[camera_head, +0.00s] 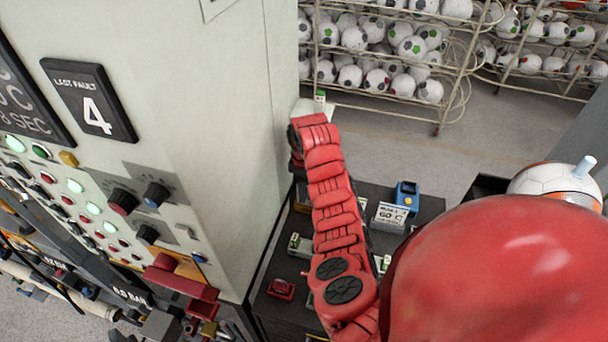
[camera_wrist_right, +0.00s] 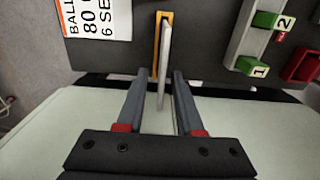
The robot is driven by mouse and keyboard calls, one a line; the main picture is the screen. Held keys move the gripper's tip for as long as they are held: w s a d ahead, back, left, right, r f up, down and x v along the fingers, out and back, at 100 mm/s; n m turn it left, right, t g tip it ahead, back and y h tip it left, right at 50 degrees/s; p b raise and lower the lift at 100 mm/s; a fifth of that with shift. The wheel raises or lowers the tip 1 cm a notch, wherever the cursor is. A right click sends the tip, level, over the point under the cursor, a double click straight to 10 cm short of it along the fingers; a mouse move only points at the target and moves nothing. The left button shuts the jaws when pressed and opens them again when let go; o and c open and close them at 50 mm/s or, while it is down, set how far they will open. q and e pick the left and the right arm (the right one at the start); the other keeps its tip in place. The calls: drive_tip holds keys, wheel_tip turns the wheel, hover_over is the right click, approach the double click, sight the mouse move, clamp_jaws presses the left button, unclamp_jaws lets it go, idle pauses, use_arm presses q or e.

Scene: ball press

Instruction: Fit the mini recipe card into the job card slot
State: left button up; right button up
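A thin pale card (camera_wrist_right: 165,60), seen edge-on, stands upright in the right wrist view, so its print is hidden; it looks like the mini recipe card. An orange-yellow holder (camera_wrist_right: 157,48) is right behind it. My right gripper (camera_wrist_right: 162,75) has one finger on each side of the card, with a gap visible on both sides. In the head view my red right arm reaches away along the cabinet and hides most of its own hand. I cannot pick out the job card slot with certainty. My left gripper is not in view.
Green numbered blocks (camera_wrist_right: 265,19) and a red part (camera_head: 281,289) are also there. The pale machine cabinet (camera_head: 215,130) closely borders the table. Ball racks (camera_head: 400,60) stand behind.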

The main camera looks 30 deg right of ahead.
wheel_tip(320, 180, up, 9)
drive_tip(key=shift+a+r+p, duration=0.1)
drive_tip(key=shift+p, duration=0.85)
drive_tip(key=shift+r, duration=0.55)
drive_tip(key=shift+s+f, duration=0.1)
